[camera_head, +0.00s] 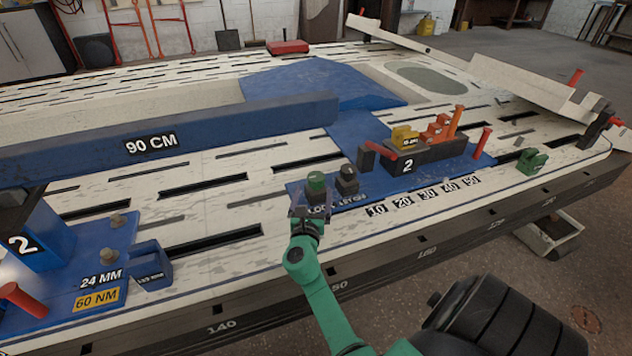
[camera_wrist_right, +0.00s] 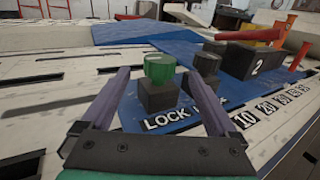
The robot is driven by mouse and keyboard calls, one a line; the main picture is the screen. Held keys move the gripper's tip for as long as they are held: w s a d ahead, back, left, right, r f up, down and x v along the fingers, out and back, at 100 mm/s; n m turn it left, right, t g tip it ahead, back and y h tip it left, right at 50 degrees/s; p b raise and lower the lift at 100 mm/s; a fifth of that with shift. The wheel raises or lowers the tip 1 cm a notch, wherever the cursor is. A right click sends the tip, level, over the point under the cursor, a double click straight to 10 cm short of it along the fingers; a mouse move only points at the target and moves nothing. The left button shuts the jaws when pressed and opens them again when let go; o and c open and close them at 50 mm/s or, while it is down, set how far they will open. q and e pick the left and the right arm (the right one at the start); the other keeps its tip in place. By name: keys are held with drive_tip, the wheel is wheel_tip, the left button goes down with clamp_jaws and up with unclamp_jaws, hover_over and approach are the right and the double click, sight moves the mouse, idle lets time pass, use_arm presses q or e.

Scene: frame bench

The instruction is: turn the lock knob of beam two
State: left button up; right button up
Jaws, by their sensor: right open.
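The lock knob (camera_head: 316,183) is a green round cap on a dark square block, beside the word LOCK on a blue plate. It also shows in the right wrist view (camera_wrist_right: 160,68). My right gripper (camera_head: 311,200) is open at the knob. In the right wrist view its two purple-grey fingers (camera_wrist_right: 156,76) stand on either side of the knob, with gaps on both sides; I cannot tell whether the tips reach past it. A black knob (camera_head: 347,178) stands just right of the green one. A dark block (camera_head: 425,158) marked 2 stands further right. My left gripper is not in view.
A blue beam (camera_head: 220,125) marked 90 CM runs across the left of the slotted bench (camera_head: 215,168). A blue bracket (camera_head: 95,260) with bolts and a red handle (camera_head: 22,299) is at lower left. Red and orange handles stand around the block on the right.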

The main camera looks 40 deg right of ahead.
sight(316, 183)
drive_tip(key=b+x, duration=0.2)
drive_tip(key=x, duration=0.5)
drive_tip(key=shift+d+f, duration=0.1)
drive_tip(key=shift+f, duration=0.1)
drive_tip(key=shift+w+d+r, duration=0.15)
drive_tip(key=c, duration=1.4)
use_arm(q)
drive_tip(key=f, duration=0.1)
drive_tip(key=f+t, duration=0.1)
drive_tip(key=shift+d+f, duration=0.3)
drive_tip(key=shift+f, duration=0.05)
